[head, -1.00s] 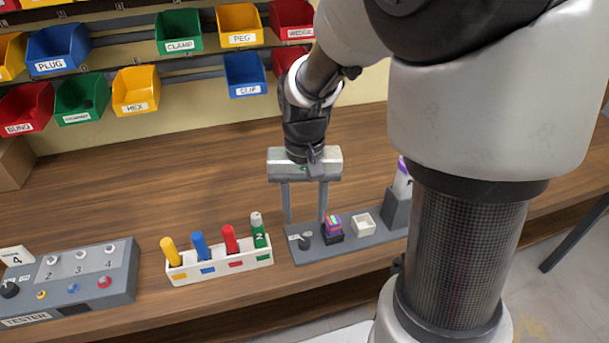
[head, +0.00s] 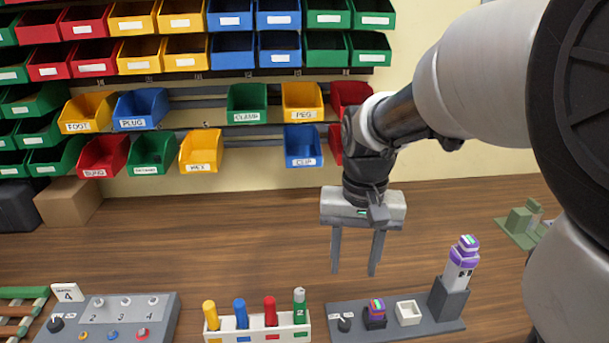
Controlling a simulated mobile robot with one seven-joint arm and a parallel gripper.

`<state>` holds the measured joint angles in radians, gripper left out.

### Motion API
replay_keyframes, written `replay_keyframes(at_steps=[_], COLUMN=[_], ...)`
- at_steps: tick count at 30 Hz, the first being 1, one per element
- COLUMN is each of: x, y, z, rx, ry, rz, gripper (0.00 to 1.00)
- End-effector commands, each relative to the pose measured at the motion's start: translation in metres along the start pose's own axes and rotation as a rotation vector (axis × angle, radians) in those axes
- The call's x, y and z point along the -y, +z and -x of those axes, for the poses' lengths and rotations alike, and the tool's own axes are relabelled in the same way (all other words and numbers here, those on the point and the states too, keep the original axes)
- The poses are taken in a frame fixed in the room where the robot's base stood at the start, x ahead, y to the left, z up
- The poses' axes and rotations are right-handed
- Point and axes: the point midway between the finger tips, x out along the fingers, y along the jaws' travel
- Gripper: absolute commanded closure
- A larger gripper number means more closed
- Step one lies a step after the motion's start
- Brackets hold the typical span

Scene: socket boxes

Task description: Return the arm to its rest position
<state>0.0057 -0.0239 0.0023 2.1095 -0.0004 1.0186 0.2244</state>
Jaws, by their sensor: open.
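My gripper (head: 354,272) hangs at the centre right of the head view, fingers pointing down. Its two fingers are apart with nothing between them. It is above the bench (head: 250,245), behind and above the grey fixture board (head: 437,327). My arm comes in from the right side of the picture and bends down at the wrist.
A white rack (head: 257,333) holds yellow, blue, red and green handles. A grey tester (head: 110,318) stands at front left. The fixture board carries a purple and white piece (head: 461,262) and a small white tray (head: 408,313). Labelled bins (head: 247,104) line the wall. The bench's middle is clear.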

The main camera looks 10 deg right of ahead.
Motion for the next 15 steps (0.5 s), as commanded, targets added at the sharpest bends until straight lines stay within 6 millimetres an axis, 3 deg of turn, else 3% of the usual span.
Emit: replay_keyframes(at_steps=[6,15], x=[-0.009,-0.019], y=[0.043,0.087], z=[0.047,0.071], rx=[-0.189,-0.375], ry=[-0.034,-0.051], rz=[0.090,0.184], gripper=[0.57,0.57])
